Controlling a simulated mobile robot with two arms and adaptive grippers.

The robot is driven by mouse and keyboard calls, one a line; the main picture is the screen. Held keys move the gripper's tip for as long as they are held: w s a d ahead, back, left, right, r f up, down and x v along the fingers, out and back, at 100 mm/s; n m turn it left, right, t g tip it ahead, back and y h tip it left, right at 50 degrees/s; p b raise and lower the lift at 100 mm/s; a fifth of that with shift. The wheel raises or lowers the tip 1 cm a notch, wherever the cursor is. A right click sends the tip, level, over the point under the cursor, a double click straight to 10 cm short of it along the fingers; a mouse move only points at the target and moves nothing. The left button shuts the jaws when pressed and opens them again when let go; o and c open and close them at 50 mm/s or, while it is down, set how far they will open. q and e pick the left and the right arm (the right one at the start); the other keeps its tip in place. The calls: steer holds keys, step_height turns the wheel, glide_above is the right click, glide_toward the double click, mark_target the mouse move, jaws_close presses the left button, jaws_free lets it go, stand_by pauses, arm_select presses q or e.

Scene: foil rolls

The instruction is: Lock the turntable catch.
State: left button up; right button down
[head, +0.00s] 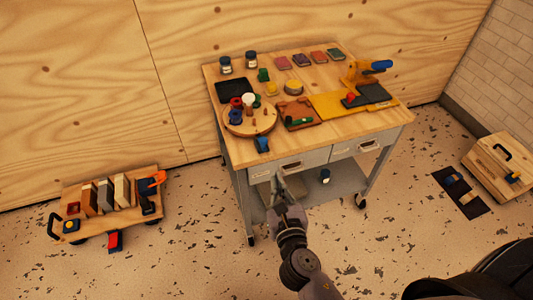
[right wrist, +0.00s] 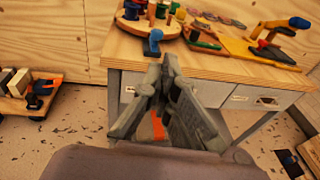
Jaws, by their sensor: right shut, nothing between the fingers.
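The turntable (head: 237,128) is a round wooden disc at the front left of the workbench top, with several coloured spools and pegs on it. It also shows in the right wrist view (right wrist: 130,28). The blue catch (head: 262,144) sits at the turntable's front rim, near the table edge; the right wrist view shows it (right wrist: 154,42) standing up just beyond my fingertips. Whether it touches the disc is too small to tell. My right gripper (head: 279,181) is shut and empty, in front of the drawers and apart from the catch. My left gripper is out of view.
The workbench (head: 330,138) has two grey drawers below its top. Jars, coloured blocks, a yellow board and a blue-handled press (head: 366,70) stand on it. A wooden cart (head: 85,195) is at left, a wooden box (head: 500,160) at right. The floor in front is open.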

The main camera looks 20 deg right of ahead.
glide_toward(265, 142)
steer(key=w, duration=0.2)
steer(key=w+f, duration=0.1)
steer(key=w, duration=0.1)
steer(key=w+d, duration=0.1)
steer(key=w, duration=0.1)
steer(key=shift+w+f, duration=0.25)
steer(key=shift+w, duration=0.15)
steer(key=shift+w+r+p, duration=0.1)
steer(key=shift+w+p, duration=0.2)
steer(key=shift+w, duration=0.85)
